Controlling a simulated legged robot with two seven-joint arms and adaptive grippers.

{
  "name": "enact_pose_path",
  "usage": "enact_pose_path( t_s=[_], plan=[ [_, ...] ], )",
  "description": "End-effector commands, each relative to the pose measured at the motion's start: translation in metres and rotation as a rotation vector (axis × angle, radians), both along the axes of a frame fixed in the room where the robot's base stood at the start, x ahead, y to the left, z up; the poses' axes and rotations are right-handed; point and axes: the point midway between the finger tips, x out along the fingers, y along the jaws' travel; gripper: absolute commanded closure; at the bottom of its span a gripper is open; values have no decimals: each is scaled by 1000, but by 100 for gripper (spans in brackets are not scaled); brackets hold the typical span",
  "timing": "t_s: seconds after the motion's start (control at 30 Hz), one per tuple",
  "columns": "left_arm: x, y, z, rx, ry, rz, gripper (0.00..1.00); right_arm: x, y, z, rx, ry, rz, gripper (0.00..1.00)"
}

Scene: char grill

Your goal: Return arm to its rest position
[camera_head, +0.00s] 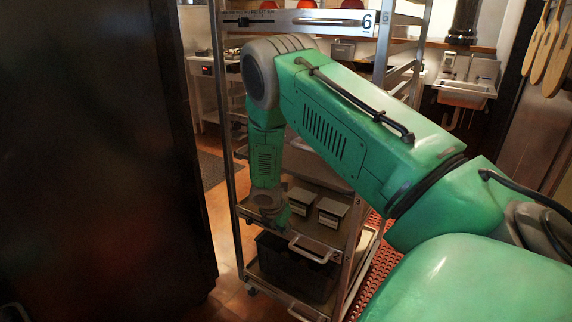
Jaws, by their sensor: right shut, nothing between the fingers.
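My right arm, green with grey joints, comes in from the right, bends at the top and hangs down in front of a metal rack (233,215). My right gripper (275,218) is at the lower end of the arm, small and dark against the rack's shelf. It is shut and holds nothing. I cannot tell whether it touches the shelf. My left gripper is not in view.
Two small metal containers (332,212) sit on the rack's lower shelf, beside my gripper. A black bin (295,268) is below them. A dark tall panel (90,160) fills the left. A sink (464,92) and hanging wooden paddles (557,60) are at the back right.

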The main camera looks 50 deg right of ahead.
Motion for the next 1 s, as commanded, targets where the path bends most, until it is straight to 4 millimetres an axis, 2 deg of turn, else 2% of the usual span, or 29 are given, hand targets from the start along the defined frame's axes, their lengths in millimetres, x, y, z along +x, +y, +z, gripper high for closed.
enact_pose_path(
  t_s=[0.13,0.43,0.57,0.67,0.77,0.8,0.9,1.0],
  plan=[
    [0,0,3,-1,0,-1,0,-1,4,12,1,2,-2,100],
    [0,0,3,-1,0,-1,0,-2,10,16,-1,1,-3,100],
    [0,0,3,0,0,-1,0,-12,33,4,47,-16,-56,100],
    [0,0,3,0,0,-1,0,-32,76,-19,144,-51,-182,100],
    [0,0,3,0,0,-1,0,-68,135,-45,266,-94,-399,100],
    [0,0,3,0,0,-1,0,-86,160,-54,311,-109,-505,100],
    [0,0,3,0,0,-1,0,-134,215,-67,389,-146,-799,100],
    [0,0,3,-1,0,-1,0,-185,254,-69,412,-192,-1098,100]
  ],
)
